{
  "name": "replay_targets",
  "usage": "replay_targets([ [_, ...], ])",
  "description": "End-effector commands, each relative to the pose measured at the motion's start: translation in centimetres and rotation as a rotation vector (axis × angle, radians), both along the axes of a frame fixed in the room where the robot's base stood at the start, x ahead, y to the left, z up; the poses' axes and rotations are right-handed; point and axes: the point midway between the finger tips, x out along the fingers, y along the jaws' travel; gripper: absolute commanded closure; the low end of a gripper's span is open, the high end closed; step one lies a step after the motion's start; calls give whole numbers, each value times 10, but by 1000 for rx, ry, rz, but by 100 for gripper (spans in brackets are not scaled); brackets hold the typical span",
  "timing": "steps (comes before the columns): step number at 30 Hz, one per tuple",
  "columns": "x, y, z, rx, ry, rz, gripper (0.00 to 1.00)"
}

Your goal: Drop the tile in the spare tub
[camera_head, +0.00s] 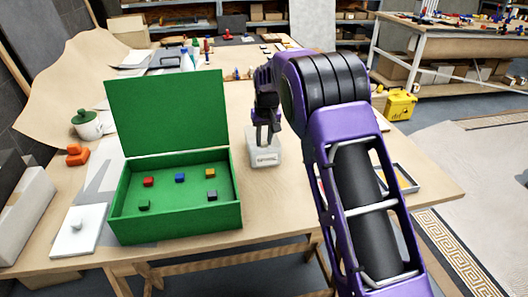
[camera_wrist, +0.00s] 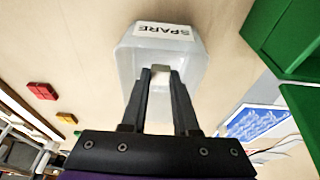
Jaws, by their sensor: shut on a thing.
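The spare tub (camera_head: 265,159) is a small pale grey tub on the table, right of the green box. It also shows in the wrist view (camera_wrist: 190,66), with a white SPARE label on its rim side. My gripper (camera_head: 264,137) points down over the tub. In the wrist view, its fingertips (camera_wrist: 161,76) lie across the tub's opening, shut on a small pale tile (camera_wrist: 161,77). The exact height of the tile above the tub floor cannot be told. In the head view the tile is hidden.
The open green box (camera_head: 172,220) holds several coloured tiles, its lid (camera_head: 165,115) raised behind. A tray (camera_head: 408,178) lies right, partly behind my arm.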

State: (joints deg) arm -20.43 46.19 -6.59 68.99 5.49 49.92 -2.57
Motion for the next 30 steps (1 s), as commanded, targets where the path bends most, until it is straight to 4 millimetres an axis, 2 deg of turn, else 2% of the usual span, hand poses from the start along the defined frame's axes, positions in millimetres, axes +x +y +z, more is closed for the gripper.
replay_targets([
  [9, -1, 0, -46, -1, 4, -1, 100],
  [21, 0, 0, -53, 0, 1, -1, 100],
  [22, 0, 0, -53, 0, 1, -1, 70],
  [27, 0, 0, -52, 1, 1, -1, 42],
  [30, 0, 0, -52, 1, 2, -1, 42],
])
